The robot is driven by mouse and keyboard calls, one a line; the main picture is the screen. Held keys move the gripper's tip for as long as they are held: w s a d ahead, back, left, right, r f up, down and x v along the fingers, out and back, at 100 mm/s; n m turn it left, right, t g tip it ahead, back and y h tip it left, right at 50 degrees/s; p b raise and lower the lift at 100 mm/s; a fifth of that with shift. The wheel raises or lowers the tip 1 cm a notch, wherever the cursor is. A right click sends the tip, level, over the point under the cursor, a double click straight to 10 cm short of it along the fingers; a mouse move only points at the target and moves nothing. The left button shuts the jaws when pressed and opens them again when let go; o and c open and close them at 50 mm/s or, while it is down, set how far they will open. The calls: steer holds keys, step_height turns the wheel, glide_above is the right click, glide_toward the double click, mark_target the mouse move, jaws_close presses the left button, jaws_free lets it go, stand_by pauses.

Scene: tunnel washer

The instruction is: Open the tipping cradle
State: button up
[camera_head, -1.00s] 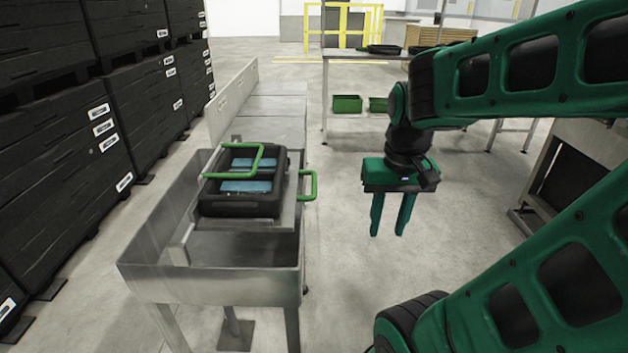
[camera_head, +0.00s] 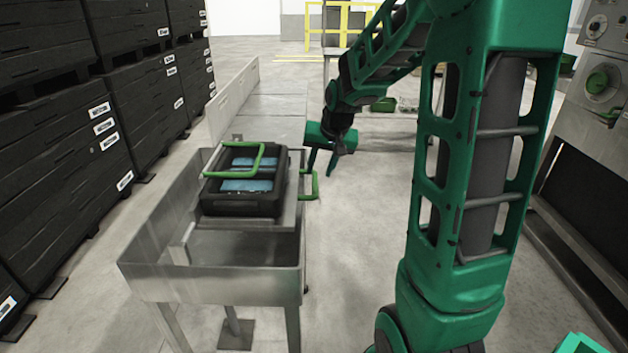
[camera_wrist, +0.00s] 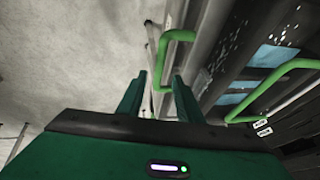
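The tipping cradle (camera_head: 285,218) is a grey metal frame at the far part of a steel trough. It holds a black crate (camera_head: 240,208) with blue contents and a green bar across its top (camera_head: 262,160). A green handle (camera_head: 315,187) sticks out from the cradle's right side; it also shows in the wrist view (camera_wrist: 178,36). My gripper (camera_head: 322,175) is beside this handle, partly seen edge-on in the head view.
The steel trough (camera_head: 210,285) stands on legs below the cradle. Stacked black crates (camera_head: 60,130) line the left. Floor right of the trough is clear.

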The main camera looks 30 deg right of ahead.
mark_target(315, 182)
steer(key=shift+x, duration=2.85)
jaws_close()
